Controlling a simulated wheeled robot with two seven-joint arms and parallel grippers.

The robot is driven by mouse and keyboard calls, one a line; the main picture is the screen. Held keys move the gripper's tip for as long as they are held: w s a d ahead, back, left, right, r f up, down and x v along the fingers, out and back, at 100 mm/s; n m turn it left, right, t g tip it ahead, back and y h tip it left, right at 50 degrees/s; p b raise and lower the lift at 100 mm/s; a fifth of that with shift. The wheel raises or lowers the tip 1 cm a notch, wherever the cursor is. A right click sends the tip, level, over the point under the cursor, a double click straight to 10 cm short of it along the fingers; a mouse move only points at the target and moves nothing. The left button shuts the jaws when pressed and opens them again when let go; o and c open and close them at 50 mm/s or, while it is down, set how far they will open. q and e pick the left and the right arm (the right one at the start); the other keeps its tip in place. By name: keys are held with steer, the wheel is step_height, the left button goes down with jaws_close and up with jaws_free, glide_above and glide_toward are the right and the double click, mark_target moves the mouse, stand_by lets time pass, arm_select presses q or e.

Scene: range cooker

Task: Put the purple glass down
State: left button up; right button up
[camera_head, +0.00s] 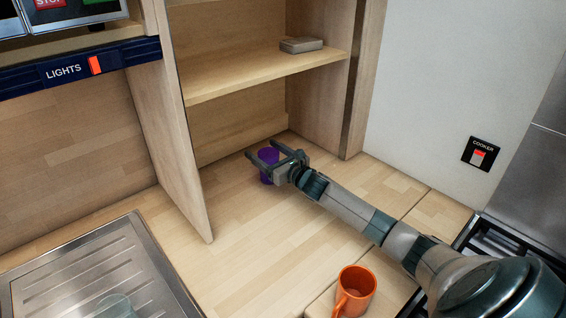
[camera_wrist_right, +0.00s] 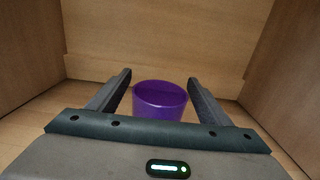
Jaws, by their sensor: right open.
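The purple glass (camera_head: 267,160) stands upright on the wooden worktop inside the lower bay of the shelf unit. It also shows in the right wrist view (camera_wrist_right: 160,103), between the two fingers and apart from both of them. My right gripper (camera_head: 268,153) is open around the glass, with one finger on each side; in the right wrist view its fingertips (camera_wrist_right: 160,76) reach about as far as the glass's far rim. Part of the glass is hidden behind the gripper in the head view. My left gripper is in neither view.
A wooden shelf (camera_head: 262,76) with a small grey-beige block (camera_head: 301,45) lies above the gripper. Wooden side walls flank the bay. An orange mug (camera_head: 355,291) stands at the front, near my right arm. A metal sink drainer (camera_head: 95,268) is at left. The worktop (camera_head: 245,235) between is clear.

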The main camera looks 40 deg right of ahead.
steer(key=s+p, duration=0.2)
steer(key=s, duration=0.8)
steer(key=shift+d, duration=0.4)
steer(key=shift+r, duration=0.1)
